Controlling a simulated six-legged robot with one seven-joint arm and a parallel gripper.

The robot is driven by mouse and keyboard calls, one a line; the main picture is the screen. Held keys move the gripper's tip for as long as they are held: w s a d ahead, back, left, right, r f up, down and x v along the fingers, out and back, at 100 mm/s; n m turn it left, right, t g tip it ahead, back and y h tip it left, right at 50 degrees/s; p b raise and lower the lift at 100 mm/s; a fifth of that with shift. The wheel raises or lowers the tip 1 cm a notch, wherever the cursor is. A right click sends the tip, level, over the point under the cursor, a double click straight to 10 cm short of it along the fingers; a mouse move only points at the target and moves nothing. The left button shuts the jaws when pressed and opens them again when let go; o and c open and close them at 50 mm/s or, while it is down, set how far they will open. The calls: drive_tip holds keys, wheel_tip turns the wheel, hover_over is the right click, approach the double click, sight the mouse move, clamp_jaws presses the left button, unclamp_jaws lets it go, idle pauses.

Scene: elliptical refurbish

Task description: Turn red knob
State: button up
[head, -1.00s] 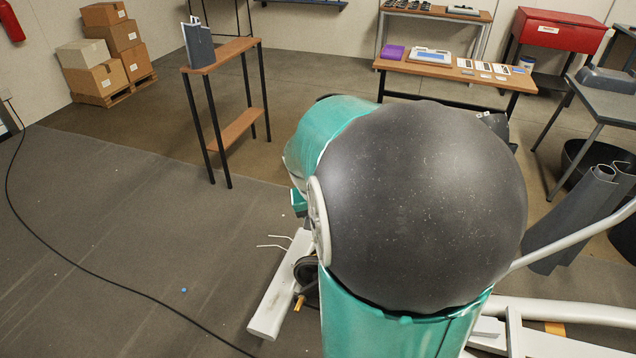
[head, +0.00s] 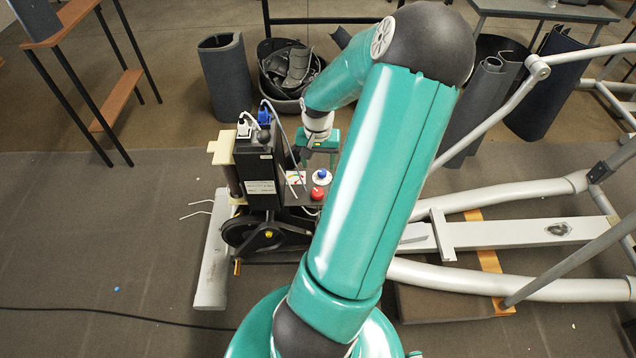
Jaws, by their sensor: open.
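The red knob (head: 317,193) sits on a dark panel (head: 296,195) beside the black upright housing of the machine. A white and blue knob (head: 321,176) is just behind it on the same panel. My gripper (head: 318,160) is behind and above the knobs, at the end of my teal arm, and is apart from the red knob. Its fingers are small and partly hidden, but it appears open and empty. My forearm passes close to the right of the red knob and covers the area beyond it.
The black housing (head: 257,168) with white and blue plugs stands left of the knobs. Thin cables hang beside it. Grey frame tubes (head: 480,285) spread to the right. A bin of dark parts (head: 288,72) and a rolled grey sheet (head: 226,78) stand behind.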

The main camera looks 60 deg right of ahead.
sight(318, 191)
drive_tip(key=f, duration=1.4)
drive_tip(key=shift+w+d, duration=0.2)
drive_tip(key=shift+d, duration=0.05)
drive_tip(key=c, duration=1)
